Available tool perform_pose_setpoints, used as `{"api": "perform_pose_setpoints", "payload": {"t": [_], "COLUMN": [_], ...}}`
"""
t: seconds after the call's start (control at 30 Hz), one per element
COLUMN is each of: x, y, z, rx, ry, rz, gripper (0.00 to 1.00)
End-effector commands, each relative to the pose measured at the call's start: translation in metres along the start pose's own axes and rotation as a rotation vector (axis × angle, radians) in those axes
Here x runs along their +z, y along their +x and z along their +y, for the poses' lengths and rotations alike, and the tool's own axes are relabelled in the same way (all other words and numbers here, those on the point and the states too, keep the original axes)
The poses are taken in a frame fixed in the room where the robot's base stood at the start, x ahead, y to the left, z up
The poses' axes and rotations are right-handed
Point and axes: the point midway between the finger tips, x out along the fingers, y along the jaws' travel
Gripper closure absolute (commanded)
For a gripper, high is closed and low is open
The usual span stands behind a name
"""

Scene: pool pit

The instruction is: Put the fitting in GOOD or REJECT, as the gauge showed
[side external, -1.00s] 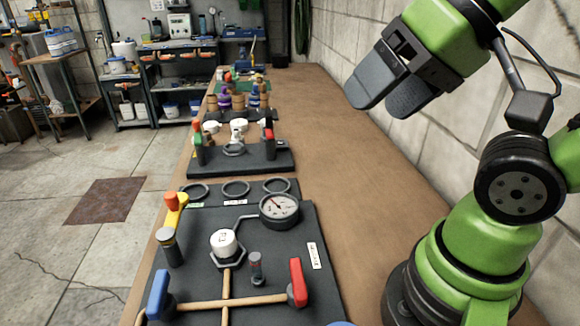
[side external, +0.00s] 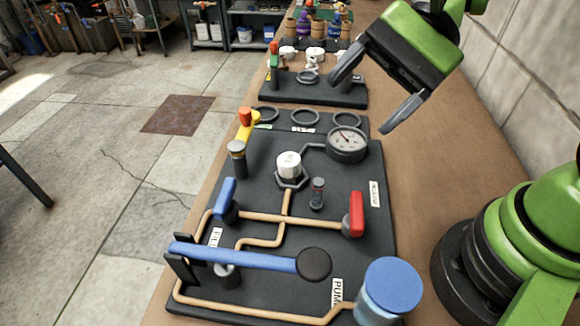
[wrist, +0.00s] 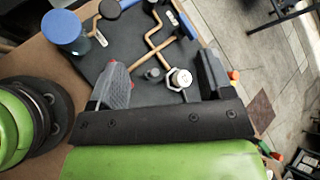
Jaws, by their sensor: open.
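The fitting (side external: 289,163), a white capped piece with a dark mark on top, sits upright in a hexagonal seat on the dark panel. It also shows in the wrist view (wrist: 180,79), lying beyond and between my fingers. The round gauge (side external: 347,142) is right of it; its needle leans to the upper left, and the scale is too small to read. Three grey rings lie along the panel's back edge: left (side external: 264,114), middle (side external: 305,118), right (side external: 347,119). Their labels are not legible. My gripper (side external: 374,90) is open and empty, above and right of the gauge (wrist: 163,80).
A red-handled valve (side external: 355,214), a blue-handled valve (side external: 226,200) and a long blue lever (side external: 235,257) stand on the panel. A yellow post with an orange top (side external: 245,122) is at its left edge. A blue-topped canister (side external: 391,288) stands in front.

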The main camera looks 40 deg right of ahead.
Motion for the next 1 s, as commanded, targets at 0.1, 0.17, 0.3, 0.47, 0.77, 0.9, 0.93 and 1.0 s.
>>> {"api": "perform_pose_setpoints", "payload": {"t": [0.1,0.17,0.3,0.47,0.77,0.9,0.93,1.0], "x": [-0.033,-0.052,-0.099,-0.14,-0.158,-0.16,-0.16,-0.16], "y": [0.019,0.028,0.047,0.06,0.085,0.102,0.104,0.108], "z": [-0.009,-0.012,-0.01,0.002,0.001,-0.009,-0.01,-0.013], "rx": [-0.109,-0.173,-0.32,-0.439,-0.488,-0.488,-0.489,-0.49], "ry": [0.238,0.355,0.602,0.787,0.86,0.86,0.86,0.861], "rz": [-0.095,-0.128,-0.16,-0.147,-0.131,-0.131,-0.131,-0.131], "gripper": [0.26,0.26,0.26,0.26,0.26,0.26,0.26,0.26]}}
